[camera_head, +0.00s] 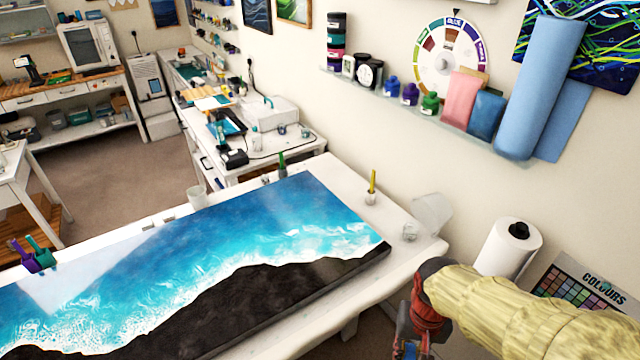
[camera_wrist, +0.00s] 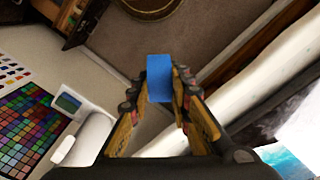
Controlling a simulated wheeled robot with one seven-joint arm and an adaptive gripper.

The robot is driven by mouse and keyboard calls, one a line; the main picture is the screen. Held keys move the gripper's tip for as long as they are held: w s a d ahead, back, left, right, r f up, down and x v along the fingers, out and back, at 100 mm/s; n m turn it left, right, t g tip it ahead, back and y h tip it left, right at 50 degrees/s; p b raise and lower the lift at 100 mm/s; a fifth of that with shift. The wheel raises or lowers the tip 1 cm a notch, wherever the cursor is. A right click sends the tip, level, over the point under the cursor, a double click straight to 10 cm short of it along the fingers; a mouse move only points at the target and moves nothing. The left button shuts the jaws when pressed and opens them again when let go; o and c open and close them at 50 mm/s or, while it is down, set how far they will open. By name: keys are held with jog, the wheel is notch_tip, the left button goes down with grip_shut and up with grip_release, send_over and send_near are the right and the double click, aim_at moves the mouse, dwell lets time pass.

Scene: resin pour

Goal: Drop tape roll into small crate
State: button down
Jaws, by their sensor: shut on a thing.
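My gripper (camera_wrist: 160,92) is shut on a blue piece that I take for the tape roll (camera_wrist: 159,72). In the wrist view it sits between the two fingertips, held above the floor.
The white table (camera_head: 365,290) with a blue and black resin panel (camera_head: 250,250) is left of my gripper. A paper towel roll (camera_head: 505,250) and a colour chart (camera_head: 580,285) stand at right. A round rim (camera_wrist: 152,8) shows on the carpet (camera_wrist: 125,40), which is otherwise mostly bare.

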jog(key=shift+s+a, duration=0.1)
jog(key=shift+s, duration=0.35)
jog(key=shift+w+r, duration=0.1)
jog(key=shift+r, duration=0.1)
jog(key=w+f+n+b, duration=0.2)
jog(key=w+f, duration=0.1)
jog(key=w, duration=1.4)
jog(key=w+f+b, duration=0.3)
jog(key=w+f, duration=0.1)
jog(key=f, duration=1.1)
jog(key=shift+w+f, duration=0.2)
jog(key=shift+f, duration=0.2)
